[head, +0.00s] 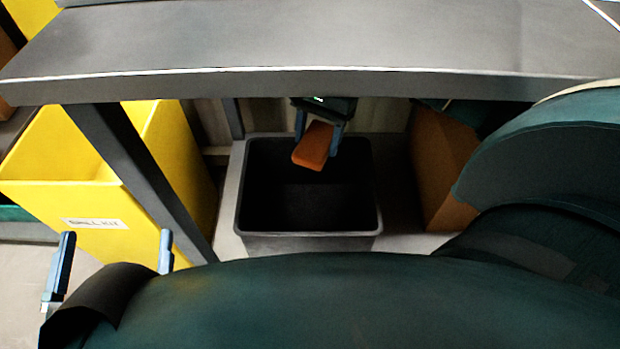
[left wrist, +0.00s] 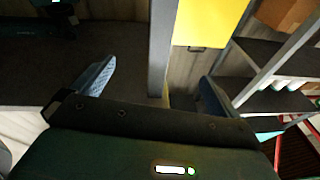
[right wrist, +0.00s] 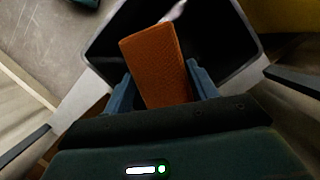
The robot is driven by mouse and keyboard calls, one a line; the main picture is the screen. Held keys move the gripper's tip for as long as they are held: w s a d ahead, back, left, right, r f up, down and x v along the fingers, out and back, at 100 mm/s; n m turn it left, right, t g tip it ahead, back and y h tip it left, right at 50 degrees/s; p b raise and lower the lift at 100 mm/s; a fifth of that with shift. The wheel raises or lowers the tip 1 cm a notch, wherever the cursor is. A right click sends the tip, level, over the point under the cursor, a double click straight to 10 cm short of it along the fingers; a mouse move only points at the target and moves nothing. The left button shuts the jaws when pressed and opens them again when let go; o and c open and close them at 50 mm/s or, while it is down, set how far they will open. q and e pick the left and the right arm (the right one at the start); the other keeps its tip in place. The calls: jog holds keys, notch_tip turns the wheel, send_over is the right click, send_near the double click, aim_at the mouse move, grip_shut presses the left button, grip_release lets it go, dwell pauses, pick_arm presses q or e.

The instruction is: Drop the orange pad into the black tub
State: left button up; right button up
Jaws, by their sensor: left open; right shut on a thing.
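The orange pad (head: 313,146) is a small block held by my right gripper (head: 320,135) above the back part of the black tub (head: 310,242). The tub stands on a grey surface below the tabletop and is open at the top. In the right wrist view the pad (right wrist: 157,62) sits between the two blue fingers of my right gripper (right wrist: 162,88), with the tub's dark inside (right wrist: 215,45) behind it. My left gripper (head: 113,254) is open and empty at the lower left, apart from the tub. Its spread fingers also show in the left wrist view (left wrist: 150,85).
A grey tabletop (head: 310,40) spans the view above the tub. A dark table leg (head: 140,175) and a yellow spill kit bin (head: 100,205) stand to the left. A brown cardboard box (head: 440,170) stands right of the tub.

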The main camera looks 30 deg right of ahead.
jog(key=shift+f+b, duration=0.4)
jog(key=shift+f, duration=0.25)
pick_arm(q)
jog(key=b, duration=0.1)
jog(key=h+b, duration=0.1)
jog(key=shift+w+d+r+t+b, duration=0.1)
jog(key=shift+d+r+t+b, duration=0.05)
jog(key=shift+r+t+b, duration=0.2)
pick_arm(e)
notch_tip(320, 180, down, 5)
jog(key=shift+r, duration=0.2)
jog(key=o, duration=1.1)
